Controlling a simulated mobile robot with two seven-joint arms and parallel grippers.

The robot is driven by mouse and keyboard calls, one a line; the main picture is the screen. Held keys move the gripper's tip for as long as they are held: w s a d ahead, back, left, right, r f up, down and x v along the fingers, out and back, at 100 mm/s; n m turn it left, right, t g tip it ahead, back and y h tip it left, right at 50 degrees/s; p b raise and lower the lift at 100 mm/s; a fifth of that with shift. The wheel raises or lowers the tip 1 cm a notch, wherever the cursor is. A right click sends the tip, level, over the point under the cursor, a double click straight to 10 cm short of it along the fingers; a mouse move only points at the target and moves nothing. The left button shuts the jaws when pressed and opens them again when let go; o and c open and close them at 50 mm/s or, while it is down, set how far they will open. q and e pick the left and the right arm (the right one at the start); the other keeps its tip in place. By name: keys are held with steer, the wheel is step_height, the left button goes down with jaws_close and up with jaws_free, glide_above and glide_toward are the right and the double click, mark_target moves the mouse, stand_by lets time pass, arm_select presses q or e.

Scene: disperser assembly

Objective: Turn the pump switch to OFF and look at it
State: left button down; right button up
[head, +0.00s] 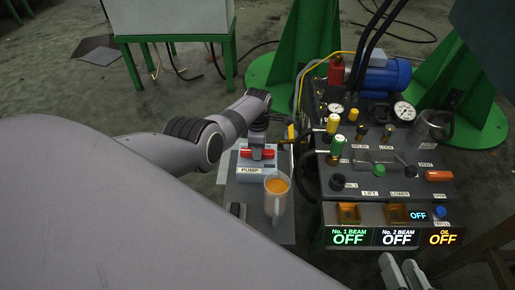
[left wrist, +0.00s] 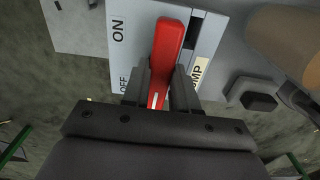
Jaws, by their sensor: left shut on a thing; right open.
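The pump switch is a red lever (head: 257,153) on a light grey box (head: 250,171) labelled PUMP. In the left wrist view my left gripper (left wrist: 160,98) is shut on the lever's near end, beside the OFF marking. The gripped end is partly hidden by the fingers. My right gripper (head: 405,272) is at the bottom edge, open and empty.
A clear jug with orange liquid (head: 277,193) stands close beside the pump box. The control panel (head: 390,178) with valves, gauges and a blue motor (head: 386,75) is to the right. Its displays (head: 397,237) read OFF. Green stands (head: 302,45) rise behind.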

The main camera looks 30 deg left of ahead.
arm_select(q)
steer(key=shift+n, duration=0.3)
steer(key=c, duration=0.9)
jaws_free()
arm_select(e)
steer(key=shift+r, duration=0.15)
arm_select(q)
steer(key=shift+r+p, duration=0.3)
steer(key=shift+p, duration=0.05)
step_height(320, 180, up, 5)
steer(key=p, duration=0.4)
steer(key=shift+r+p, duration=0.6)
steer(key=shift+r, duration=0.15)
arm_select(e)
steer(key=d+h, duration=0.1)
steer(key=s+d+h, duration=0.1)
steer(key=d, duration=0.1)
steer(key=d+r+n+h, duration=0.1)
steer(key=shift+s+d+r, duration=0.1)
steer(key=shift+s+d, duration=0.15)
